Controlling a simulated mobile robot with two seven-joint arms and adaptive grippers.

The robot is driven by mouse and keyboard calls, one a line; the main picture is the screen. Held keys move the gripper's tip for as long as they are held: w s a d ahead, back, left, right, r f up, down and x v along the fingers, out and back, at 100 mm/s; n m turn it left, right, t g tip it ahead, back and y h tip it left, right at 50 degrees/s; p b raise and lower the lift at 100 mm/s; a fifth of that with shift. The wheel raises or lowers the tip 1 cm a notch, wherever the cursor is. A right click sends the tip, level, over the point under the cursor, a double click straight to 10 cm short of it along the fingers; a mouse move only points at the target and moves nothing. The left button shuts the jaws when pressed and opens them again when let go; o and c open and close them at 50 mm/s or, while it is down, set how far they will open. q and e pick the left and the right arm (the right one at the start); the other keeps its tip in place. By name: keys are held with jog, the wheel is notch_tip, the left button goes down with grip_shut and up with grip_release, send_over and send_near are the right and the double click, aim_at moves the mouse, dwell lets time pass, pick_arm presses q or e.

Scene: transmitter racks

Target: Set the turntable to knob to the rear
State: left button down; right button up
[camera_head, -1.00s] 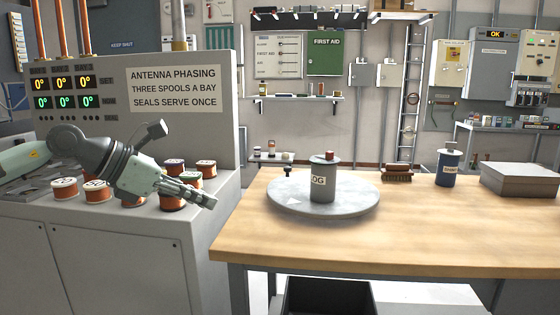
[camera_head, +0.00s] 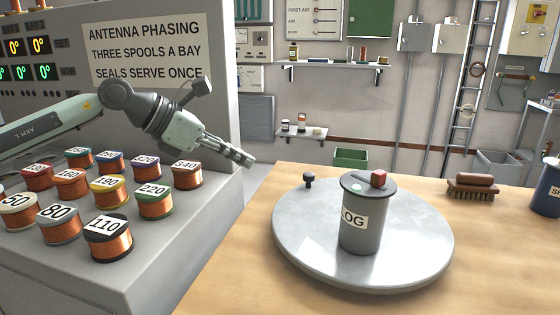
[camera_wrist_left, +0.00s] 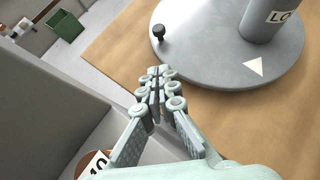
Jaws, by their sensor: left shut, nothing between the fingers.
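The turntable (camera_head: 310,250) is a round grey disc on the wooden bench. Its small black knob (camera_head: 309,179) stands at the disc's rear left edge in the head view. In the left wrist view the knob (camera_wrist_left: 159,32) is at the disc's left rim, and a white triangle (camera_wrist_left: 254,66) marks the disc. My left gripper (camera_head: 250,161) is shut and empty, left of the turntable, apart from the knob. My right gripper is out of view.
Several numbered wire spools (camera_head: 110,239) stand on the grey console (camera_head: 190,230) under my left arm. A brush (camera_head: 473,187) and a blue canister (camera_head: 546,190) are on the bench's right. A green bin (camera_head: 351,158) is behind the bench. The bench front is clear.

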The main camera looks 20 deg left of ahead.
pick_arm(q)
jog(key=p, duration=0.1)
send_over(292, 191)
jog(key=s+a, duration=0.3)
jog(key=f, duration=0.5)
jog(key=shift+d+f, duration=0.2)
jog(key=shift+f, duration=0.05)
jog(key=shift+w+d+f+p, duration=0.2)
jog(key=shift+w+d+p, duration=0.3)
jog(key=shift+w+d, duration=0.65)
jog(key=shift+w+d+f, duration=0.1)
jog(key=shift+w, duration=0.15)
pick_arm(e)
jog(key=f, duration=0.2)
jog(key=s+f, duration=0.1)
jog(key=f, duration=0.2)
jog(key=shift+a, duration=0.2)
